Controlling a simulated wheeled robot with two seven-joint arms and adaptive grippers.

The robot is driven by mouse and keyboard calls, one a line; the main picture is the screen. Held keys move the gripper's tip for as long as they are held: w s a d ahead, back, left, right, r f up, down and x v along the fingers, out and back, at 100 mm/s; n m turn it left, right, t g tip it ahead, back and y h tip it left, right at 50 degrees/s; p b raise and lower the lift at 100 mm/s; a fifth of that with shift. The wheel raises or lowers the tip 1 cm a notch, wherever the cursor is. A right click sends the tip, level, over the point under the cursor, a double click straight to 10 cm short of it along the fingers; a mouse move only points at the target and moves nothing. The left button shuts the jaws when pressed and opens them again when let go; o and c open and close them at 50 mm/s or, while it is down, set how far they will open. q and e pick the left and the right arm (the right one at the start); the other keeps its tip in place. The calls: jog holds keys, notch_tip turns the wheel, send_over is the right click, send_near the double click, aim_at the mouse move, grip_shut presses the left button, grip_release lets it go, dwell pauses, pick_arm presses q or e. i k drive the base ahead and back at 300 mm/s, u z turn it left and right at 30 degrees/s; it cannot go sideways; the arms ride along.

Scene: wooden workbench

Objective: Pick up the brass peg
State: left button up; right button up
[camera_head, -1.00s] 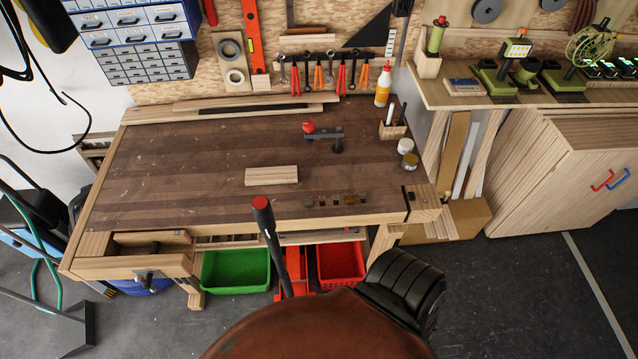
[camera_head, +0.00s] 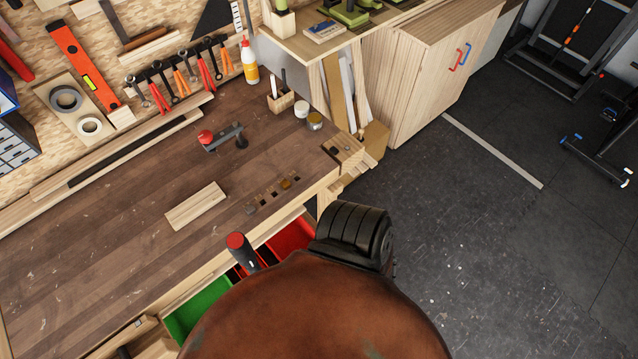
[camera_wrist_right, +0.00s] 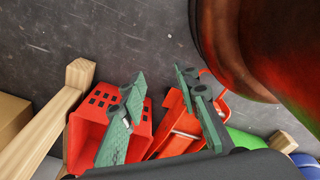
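The brass peg appears to be the small gold-brown piece (camera_head: 285,183) in a short row of small pieces near the workbench's (camera_head: 110,240) front edge. It is small in the head view, and its exact shape is hard to tell. In the right wrist view my right gripper (camera_wrist_right: 160,78) is open and empty, its two green fingers apart. Below it are red bins and the grey floor, so it is away from the peg. The peg does not show in the right wrist view. My left gripper is not in view.
Near the row lie a pale wooden block (camera_head: 197,205) and a dark clamp-like tool with a red knob (camera_head: 206,137). A small jar (camera_head: 314,121), a pencil holder (camera_head: 281,102) and a glue bottle (camera_head: 249,62) stand farther back. Red bins (camera_wrist_right: 105,128) are under the bench.

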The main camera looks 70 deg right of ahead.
aim_at(285, 185)
jog(key=z, duration=2)
